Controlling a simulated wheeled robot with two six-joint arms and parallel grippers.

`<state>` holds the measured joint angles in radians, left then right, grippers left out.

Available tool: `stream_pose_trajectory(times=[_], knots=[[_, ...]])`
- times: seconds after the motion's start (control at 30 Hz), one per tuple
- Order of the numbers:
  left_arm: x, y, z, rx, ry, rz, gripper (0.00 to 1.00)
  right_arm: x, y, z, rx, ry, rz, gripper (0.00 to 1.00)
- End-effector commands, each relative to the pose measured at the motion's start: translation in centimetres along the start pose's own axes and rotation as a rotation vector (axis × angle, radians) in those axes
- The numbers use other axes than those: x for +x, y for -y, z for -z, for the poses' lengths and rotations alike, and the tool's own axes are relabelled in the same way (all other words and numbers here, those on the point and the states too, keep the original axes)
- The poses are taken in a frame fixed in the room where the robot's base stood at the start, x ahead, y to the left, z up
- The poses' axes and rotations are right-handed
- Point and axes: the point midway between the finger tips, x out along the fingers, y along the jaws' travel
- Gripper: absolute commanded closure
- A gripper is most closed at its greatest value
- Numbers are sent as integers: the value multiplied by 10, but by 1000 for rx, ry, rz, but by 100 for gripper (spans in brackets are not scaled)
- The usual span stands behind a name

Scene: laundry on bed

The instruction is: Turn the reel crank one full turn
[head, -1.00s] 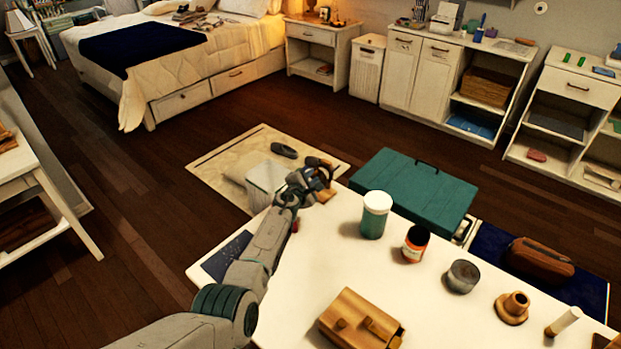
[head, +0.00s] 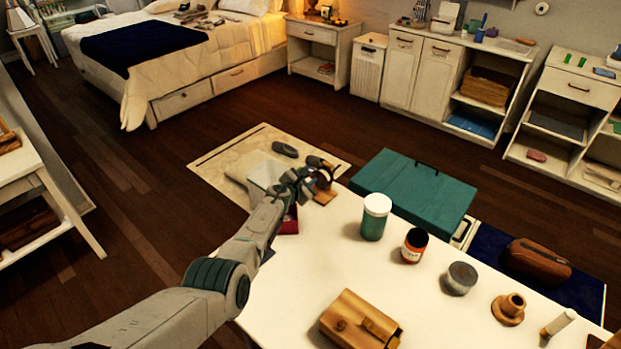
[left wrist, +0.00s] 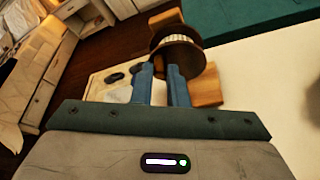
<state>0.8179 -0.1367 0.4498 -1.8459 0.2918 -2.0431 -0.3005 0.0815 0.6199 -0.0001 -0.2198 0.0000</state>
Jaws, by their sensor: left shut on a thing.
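The wooden reel (head: 326,194) stands at the far left corner of the white table, partly behind my left gripper (head: 304,180). In the left wrist view the reel shows as a brown round spool (left wrist: 178,42) with pale line wound on it and wooden base parts (left wrist: 207,86). My left gripper's two blue fingers (left wrist: 161,70) reach up to the near side of the spool, a small gap between them. The gripper is shut on the reel crank, which is mostly hidden at the fingertips. My right gripper is not in view.
On the table stand a green jar (head: 374,218), an orange bottle (head: 414,245), a grey tin (head: 459,278), a wooden box (head: 360,322) and a wooden candle-holder shape (head: 509,308). A small red box (head: 288,222) lies beside my forearm. A teal case (head: 415,195) is beyond the table.

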Motion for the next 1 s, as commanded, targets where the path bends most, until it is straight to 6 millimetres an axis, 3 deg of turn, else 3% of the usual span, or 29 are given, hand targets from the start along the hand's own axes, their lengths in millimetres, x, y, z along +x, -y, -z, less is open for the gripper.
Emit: stream_pose_trajectory(times=[0.4,0.9,0.93,1.0], knots=[[2,-3,5,-168,0,69,100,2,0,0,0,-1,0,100],[2,-3,6,-188,0,77,100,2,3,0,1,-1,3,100],[2,-3,6,-188,0,77,83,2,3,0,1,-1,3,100],[2,-3,6,-188,0,77,69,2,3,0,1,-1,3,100]])
